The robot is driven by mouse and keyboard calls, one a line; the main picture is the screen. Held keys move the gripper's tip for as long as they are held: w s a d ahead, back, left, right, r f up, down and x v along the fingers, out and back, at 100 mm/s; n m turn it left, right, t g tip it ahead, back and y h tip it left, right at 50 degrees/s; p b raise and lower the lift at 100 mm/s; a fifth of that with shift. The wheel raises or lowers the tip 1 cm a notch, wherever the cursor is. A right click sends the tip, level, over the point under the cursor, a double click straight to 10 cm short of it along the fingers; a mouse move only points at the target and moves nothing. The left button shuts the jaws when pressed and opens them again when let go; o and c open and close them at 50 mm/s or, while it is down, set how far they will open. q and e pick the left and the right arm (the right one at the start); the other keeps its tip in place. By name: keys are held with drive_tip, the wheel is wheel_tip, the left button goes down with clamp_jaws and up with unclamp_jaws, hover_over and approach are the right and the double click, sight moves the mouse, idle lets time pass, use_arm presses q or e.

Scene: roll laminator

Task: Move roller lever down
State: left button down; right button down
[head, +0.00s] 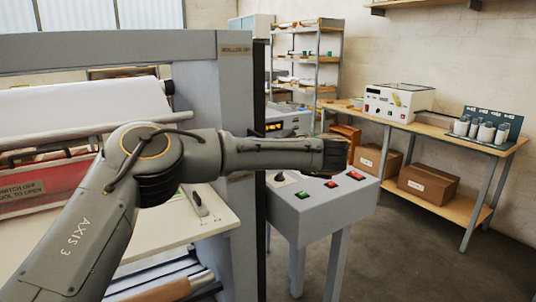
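The laminator's grey upright post (208,95) stands left of centre, with a label that seems to read "ROLLER UP" (236,49) near its top. A dark vertical strip (259,80) runs along the post's right side. I cannot make out a roller lever for sure; my arm covers part of this area. My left arm comes in from the lower left and crosses in front of the post. Its dark end, at my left gripper (335,155), is over the back of the control box; no fingers can be made out. My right gripper is not in view.
A grey control box (320,208) with red and green buttons stands right of the post. A small black handle (198,204) sits on the pale feed table (165,235). A wooden bench (430,125) with a white device and cartons is behind, right. Floor at lower right is clear.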

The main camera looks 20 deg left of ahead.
use_arm(q)
drive_tip(key=shift+d+f, duration=0.1)
drive_tip(key=shift+f, duration=0.2)
drive_tip(key=c, duration=1.1)
unclamp_jaws()
drive_tip(key=shift+c, duration=0.2)
drive_tip(key=shift+o, duration=0.7)
drive_tip(key=shift+r, duration=0.1)
drive_tip(key=v, duration=1.2)
